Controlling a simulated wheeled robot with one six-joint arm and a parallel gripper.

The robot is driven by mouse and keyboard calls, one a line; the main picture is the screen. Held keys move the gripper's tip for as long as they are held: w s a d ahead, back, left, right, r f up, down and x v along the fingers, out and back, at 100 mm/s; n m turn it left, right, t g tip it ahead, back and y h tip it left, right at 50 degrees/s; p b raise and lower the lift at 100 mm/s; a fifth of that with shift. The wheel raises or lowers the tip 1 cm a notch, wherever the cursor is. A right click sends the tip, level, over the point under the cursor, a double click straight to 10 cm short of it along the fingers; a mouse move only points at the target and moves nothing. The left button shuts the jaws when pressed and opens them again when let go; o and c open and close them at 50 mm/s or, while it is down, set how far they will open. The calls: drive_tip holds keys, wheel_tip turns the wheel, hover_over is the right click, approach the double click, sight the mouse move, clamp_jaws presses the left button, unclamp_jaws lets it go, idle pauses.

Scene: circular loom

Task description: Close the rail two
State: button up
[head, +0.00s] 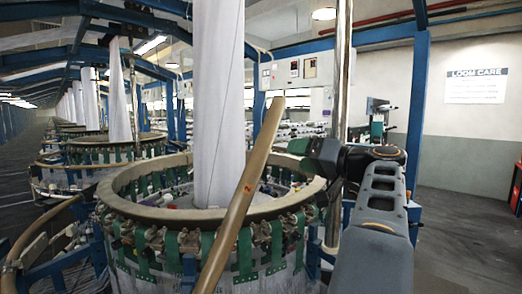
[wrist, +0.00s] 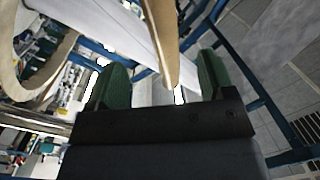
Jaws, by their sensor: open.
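A long tan rail (head: 240,200) stands raised and slanted in front of the near circular loom, its upper end toward the right. I take it to be rail two, but no label shows. My gripper (head: 304,147) is to the right of the rail's upper end in the head view, with its green fingers partly hidden by the wrist. In the wrist view, my gripper (wrist: 162,82) is open, and the end of the tan rail (wrist: 164,40) shows between the two green fingers. No clear contact shows. The loom's tan ring (head: 140,215) lies behind the rail.
White fabric (head: 217,100) rises from the loom's middle. A metal post (head: 340,110) stands close behind my gripper. Another curved tan rail (head: 45,232) is at the far left. Open floor (head: 455,240) lies to the right.

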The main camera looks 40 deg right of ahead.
sight(268, 152)
drive_tip(key=p+x, duration=0.3)
drive_tip(key=x, duration=0.9)
drive_tip(key=shift+w+p, duration=0.3)
drive_tip(key=shift+f, duration=0.1)
